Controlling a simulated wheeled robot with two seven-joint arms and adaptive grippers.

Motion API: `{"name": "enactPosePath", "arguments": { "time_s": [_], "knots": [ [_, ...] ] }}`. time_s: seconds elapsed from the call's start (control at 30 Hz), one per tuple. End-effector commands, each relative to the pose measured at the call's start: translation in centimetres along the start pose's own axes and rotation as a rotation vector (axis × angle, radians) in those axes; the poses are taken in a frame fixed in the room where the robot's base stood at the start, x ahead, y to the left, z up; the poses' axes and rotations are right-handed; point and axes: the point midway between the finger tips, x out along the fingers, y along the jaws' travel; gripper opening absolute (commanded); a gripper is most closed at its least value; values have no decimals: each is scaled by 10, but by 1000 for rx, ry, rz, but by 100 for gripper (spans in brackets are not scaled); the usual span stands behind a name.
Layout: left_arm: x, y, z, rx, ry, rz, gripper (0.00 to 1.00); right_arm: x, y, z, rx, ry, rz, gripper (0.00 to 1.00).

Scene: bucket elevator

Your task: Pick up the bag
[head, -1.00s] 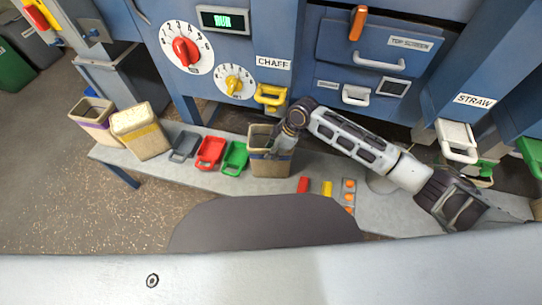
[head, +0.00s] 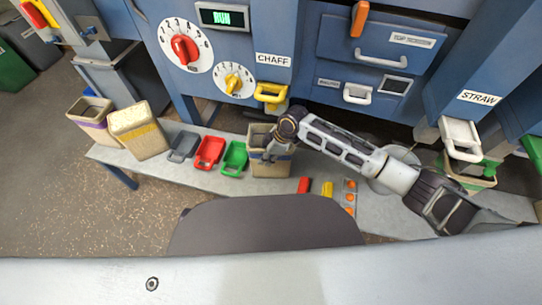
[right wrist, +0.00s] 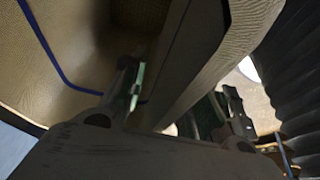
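The bag (head: 272,170) is an open-topped tan bag with a purple-grey band, standing on the grey bench below the CHAFF label. My right gripper (head: 269,155) is at its rim, pointing down. In the right wrist view, the tan wall of the bag (right wrist: 205,65) runs between the two fingers of my right gripper (right wrist: 180,100): one is inside the bag, the other outside. The fingers are spread, and I see no clear grip on the wall. The wrist hides part of the bag's right side. My left gripper is not in view.
Two more bags (head: 140,130) stand at the bench's left end. Grey, red and green scoop-like clips (head: 208,152) lie left of the bag. Red and yellow blocks (head: 327,189) lie to its right. The blue machine (head: 285,25) and its yellow handle (head: 271,93) are close behind.

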Motion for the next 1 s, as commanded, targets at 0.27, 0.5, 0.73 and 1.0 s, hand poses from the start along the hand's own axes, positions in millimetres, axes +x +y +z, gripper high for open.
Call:
{"name": "enactPosePath", "arguments": {
  "time_s": [0.27, 0.5, 0.73, 1.0],
  "knots": [
    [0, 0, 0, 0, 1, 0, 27, 0, 0, 0, 0, 0, 0, 29],
    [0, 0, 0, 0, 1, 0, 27, 0, 0, 0, 0, 0, 0, 29],
    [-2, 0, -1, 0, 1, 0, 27, 2, 0, 1, 0, 0, -1, 29],
    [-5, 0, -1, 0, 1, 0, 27, 4, 0, 1, 0, 0, -1, 29]
  ]
}}
